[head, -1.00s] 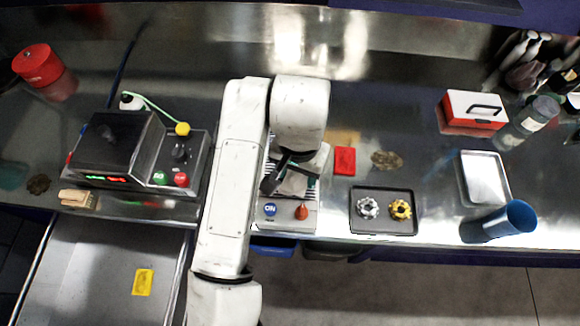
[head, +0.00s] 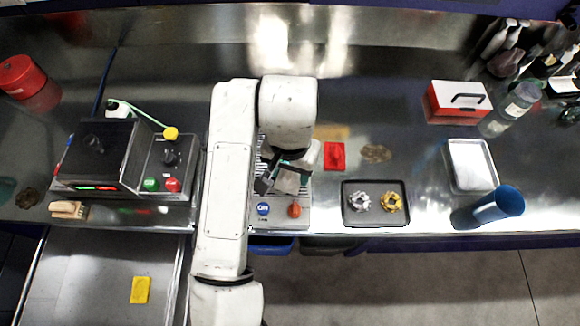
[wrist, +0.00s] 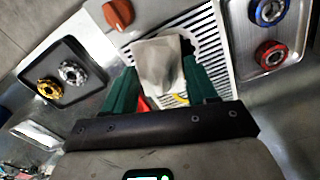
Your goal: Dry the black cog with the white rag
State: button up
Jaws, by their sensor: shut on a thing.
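My gripper (head: 280,178) is over the slatted grille (wrist: 208,38) of a unit with a blue ON button and an orange knob. Its green fingers (wrist: 158,66) are shut on the white rag (wrist: 157,52), which looks greyish and bunched. The rag also shows as a pale patch in the head view (head: 289,180), partly covered by my wrist.
A dark tray (head: 376,222) holds a silver cog (head: 359,202) and a gold cog (head: 391,202). In the wrist view, a metal tray (wrist: 245,75) holds blue and red rings. A red cloth (head: 334,156) lies right of the grille unit. A blue cup (head: 508,200) lies near the front edge.

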jog(key=shift+a, duration=0.1)
jog(key=shift+w+a+b, duration=0.1)
jog(key=shift+a+b, duration=0.2)
jog(key=shift+a, duration=1.65)
jog(key=shift+r, duration=0.15)
jog(key=shift+r+p, duration=1)
jog(key=shift+r, duration=1.4)
jog(key=shift+f, duration=0.1)
